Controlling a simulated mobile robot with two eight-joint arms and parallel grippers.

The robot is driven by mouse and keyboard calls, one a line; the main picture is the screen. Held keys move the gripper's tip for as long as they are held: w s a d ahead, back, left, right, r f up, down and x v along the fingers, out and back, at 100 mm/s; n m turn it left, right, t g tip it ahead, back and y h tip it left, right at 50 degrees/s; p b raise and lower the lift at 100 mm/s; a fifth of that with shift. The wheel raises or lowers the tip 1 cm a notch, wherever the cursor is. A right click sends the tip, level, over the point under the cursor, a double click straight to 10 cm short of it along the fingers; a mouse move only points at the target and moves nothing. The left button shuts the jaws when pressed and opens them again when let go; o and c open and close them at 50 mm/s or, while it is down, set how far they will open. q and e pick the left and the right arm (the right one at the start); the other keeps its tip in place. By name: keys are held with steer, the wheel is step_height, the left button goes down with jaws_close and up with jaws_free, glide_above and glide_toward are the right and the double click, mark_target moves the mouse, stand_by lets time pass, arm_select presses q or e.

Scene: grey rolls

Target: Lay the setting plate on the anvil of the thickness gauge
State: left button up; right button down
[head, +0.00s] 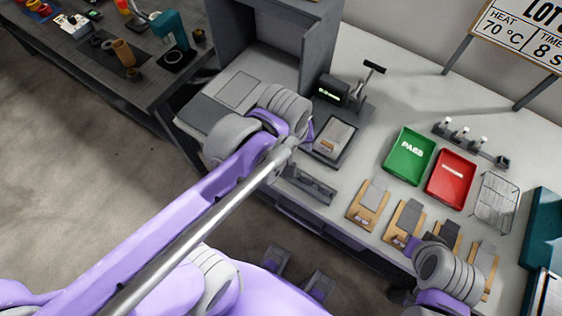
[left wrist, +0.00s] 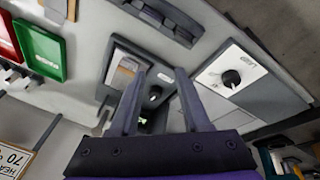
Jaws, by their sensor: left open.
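What looks like the thickness gauge (head: 334,91) is a black unit with a lit green display and a T-handled post. It is partly hidden behind my fingers in the left wrist view. In front of it, a dark flat holder (head: 318,155) bears a pale grey plate with a brown patch, perhaps the setting plate (head: 338,134); the plate also shows in the left wrist view (left wrist: 122,75). My left gripper (left wrist: 160,78) is open and empty above the holder, its fingers apart. My right gripper (head: 412,244) is near the wooden boards, its jaws mostly hidden by its wrist.
A green PASS tray (head: 408,156) and a red tray (head: 451,179) lie to the right, near a wire rack (head: 495,200). Several wooden boards with grey pieces (head: 368,205) line the front edge. A grey slotted block (head: 310,185) is close to my left gripper.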

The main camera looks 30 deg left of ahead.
arm_select(q)
steer(key=s+a+f+m+t, duration=0.1)
steer(key=s+a+f+m, duration=0.1)
steer(key=s+f+m, duration=0.2)
steer(key=s+m, duration=0.1)
steer(key=m, duration=0.1)
steer(key=shift+m+t, duration=0.4)
